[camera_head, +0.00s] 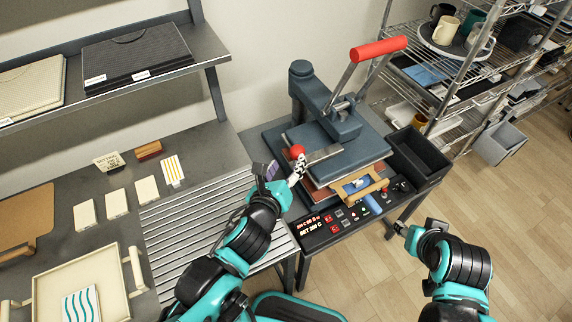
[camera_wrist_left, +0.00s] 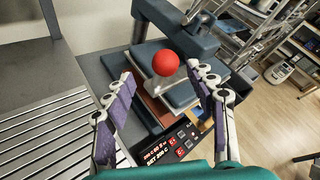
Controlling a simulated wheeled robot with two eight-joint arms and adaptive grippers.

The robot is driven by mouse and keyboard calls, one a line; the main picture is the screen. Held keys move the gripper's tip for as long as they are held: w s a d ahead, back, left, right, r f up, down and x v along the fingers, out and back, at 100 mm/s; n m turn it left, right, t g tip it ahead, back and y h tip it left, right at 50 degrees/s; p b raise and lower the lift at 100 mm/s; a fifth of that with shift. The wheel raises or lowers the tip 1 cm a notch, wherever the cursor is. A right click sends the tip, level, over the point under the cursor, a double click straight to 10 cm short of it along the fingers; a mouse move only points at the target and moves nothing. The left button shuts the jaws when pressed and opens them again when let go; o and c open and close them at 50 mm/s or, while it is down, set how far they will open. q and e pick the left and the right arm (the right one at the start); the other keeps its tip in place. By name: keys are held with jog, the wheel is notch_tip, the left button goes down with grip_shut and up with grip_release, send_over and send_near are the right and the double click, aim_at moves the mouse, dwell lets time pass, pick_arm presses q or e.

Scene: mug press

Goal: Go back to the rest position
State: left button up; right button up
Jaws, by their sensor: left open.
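My left gripper (camera_head: 278,180) is open in front of the heat press (camera_head: 328,125), near its red ball knob (camera_head: 297,151). In the left wrist view the two purple-padded fingers (camera_wrist_left: 165,108) stand wide apart. The red ball (camera_wrist_left: 166,63) appears between and beyond them, and neither finger visibly touches it. The press has a long lever with a red handle (camera_head: 379,49), raised up and to the right. My right arm comes in at the lower right; its gripper (camera_head: 402,229) is small at the arm's end, and its jaws are unclear.
A control panel (camera_head: 345,222) with lit readouts fronts the press. A black bin (camera_head: 418,155) stands to its right. At left are a slatted surface (camera_head: 190,232), several small cards and a cream tray (camera_head: 98,275). A wire rack holds mugs (camera_head: 446,30). Wooden floor is clear at right.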

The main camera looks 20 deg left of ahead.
dwell(0.8)
pick_arm(q)
jog(key=s+a+f+n+g, duration=0.1)
jog(key=s+n+g, duration=0.2)
jog(key=n, duration=1.2)
jog(key=s+a+f+n+g, duration=0.2)
jog(key=s+n+g, duration=0.1)
jog(key=n, duration=1.1)
jog(key=shift+f+n+g, duration=0.2)
jog(key=shift+n+g, duration=0.2)
jog(key=shift+g, duration=0.1)
